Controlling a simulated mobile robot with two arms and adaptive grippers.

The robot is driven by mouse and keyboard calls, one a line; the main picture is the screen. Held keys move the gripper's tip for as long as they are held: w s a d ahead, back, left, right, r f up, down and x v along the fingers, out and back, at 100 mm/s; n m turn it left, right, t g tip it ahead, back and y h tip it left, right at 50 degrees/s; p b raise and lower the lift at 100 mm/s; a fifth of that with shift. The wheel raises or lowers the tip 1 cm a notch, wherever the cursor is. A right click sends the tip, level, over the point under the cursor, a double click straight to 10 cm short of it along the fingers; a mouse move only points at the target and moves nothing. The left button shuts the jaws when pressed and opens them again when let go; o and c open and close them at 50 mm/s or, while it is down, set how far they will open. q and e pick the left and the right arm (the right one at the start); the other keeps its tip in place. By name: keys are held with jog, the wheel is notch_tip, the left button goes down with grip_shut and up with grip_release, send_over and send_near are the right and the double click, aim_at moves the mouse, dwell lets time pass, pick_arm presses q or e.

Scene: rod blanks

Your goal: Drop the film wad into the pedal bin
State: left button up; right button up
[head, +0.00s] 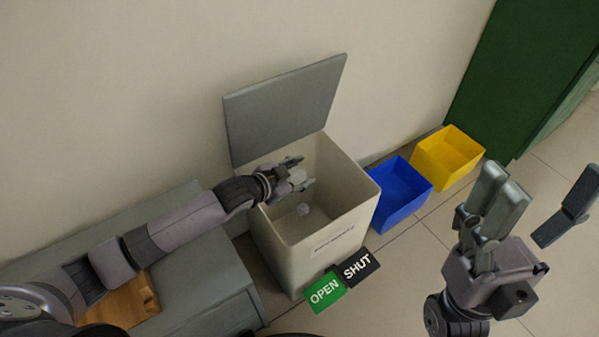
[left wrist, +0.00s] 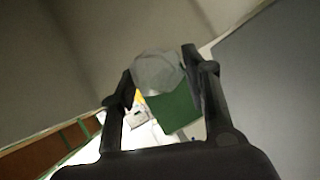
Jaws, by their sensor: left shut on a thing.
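The pedal bin (head: 318,245) is a beige box against the wall, with its grey lid (head: 285,108) standing open. My left gripper (head: 297,176) is over the bin's opening, shut on the pale grey film wad (head: 298,175). In the left wrist view the wad (left wrist: 158,70) sits between the two fingertips (left wrist: 160,85). My right gripper (head: 545,187) is open and empty at the right, away from the bin.
A green OPEN plate (head: 325,291) and a black SHUT plate (head: 359,268) are at the bin's front foot. A blue box (head: 400,195) and a yellow box (head: 448,158) stand to its right. A grey bench (head: 205,285) with a wooden item (head: 125,302) is at left.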

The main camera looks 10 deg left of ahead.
pick_arm(q)
jog(key=o, duration=0.8)
jog(key=shift+s+a, duration=0.1)
jog(key=v, duration=1.2)
